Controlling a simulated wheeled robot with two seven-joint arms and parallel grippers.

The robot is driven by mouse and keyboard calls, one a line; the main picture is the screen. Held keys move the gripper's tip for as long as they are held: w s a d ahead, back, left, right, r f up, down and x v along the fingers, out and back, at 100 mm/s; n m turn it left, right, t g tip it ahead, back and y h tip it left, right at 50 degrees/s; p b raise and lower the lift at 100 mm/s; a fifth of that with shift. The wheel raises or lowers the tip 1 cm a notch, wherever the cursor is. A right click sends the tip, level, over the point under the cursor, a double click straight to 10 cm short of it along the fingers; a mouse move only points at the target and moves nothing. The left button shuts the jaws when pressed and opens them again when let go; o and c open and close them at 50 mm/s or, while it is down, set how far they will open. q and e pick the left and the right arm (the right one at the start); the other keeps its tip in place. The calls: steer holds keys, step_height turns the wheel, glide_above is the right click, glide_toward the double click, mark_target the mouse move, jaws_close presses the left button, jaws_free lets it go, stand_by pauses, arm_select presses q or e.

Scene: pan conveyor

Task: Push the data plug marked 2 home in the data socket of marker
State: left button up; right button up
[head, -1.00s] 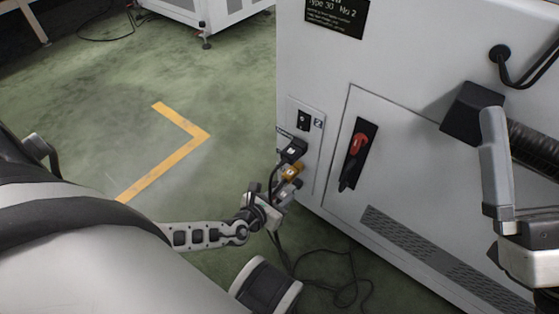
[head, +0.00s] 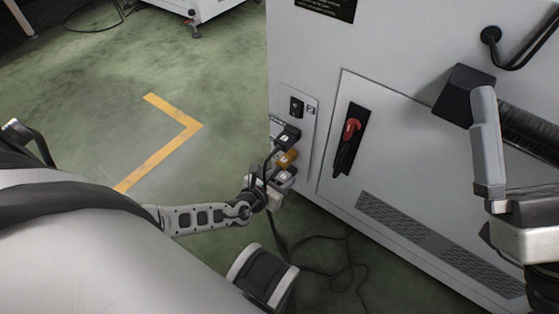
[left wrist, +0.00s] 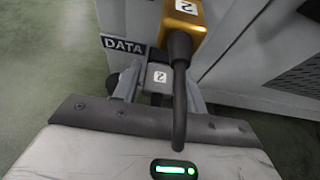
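The grey data plug marked 2 (left wrist: 158,77) sits between the fingers of my left gripper (left wrist: 160,90) in the left wrist view. The gripper looks shut on it, close in front of the socket panel. In the head view my left gripper (head: 272,186) is at the panel's lower left part, just below the orange plug (head: 287,158). The DATA label (left wrist: 123,46) shows left of the plug. The data socket opening is hidden, so I cannot tell how deep the plug sits. What looks like my right gripper (head: 490,145) is upright at the right, seen edge-on.
The orange plug, also marked 2 (left wrist: 185,12), is close above the held plug; its cable hangs across the gripper. A black plug (head: 287,136) is above it. A red-handled switch (head: 350,132) is to the right. Loose cables (head: 335,262) lie on the floor.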

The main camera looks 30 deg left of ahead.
arm_select(q)
steer(key=shift+o, duration=1)
steer(key=shift+s+r+p, duration=0.15)
steer(key=shift+s+p, duration=0.15)
steer(key=shift+s, duration=0.1)
steer(key=p+v, duration=0.2)
steer(key=v, duration=0.4)
steer(key=shift+s+p, duration=0.3)
steer(key=shift+p, duration=0.05)
arm_select(e)
steer(key=shift+w+d+f+m+g+h, duration=0.15)
steer(key=shift+w+f+m+h, duration=0.15)
steer(key=shift+f+m+h, duration=0.8)
steer(key=shift+w+a+f+m+g+h, duration=0.1)
steer(key=shift+w+f+m+h, duration=0.2)
steer(key=shift+f+m+h, duration=0.75)
steer(key=shift+w+d+f+m+g+h, duration=0.25)
steer(key=shift+f+m+h, duration=0.45)
steer(key=shift+m, duration=0.75)
arm_select(q)
steer(key=shift+r, duration=0.1)
arm_select(e)
steer(key=shift+a+r, duration=0.1)
steer(key=shift+a, duration=0.1)
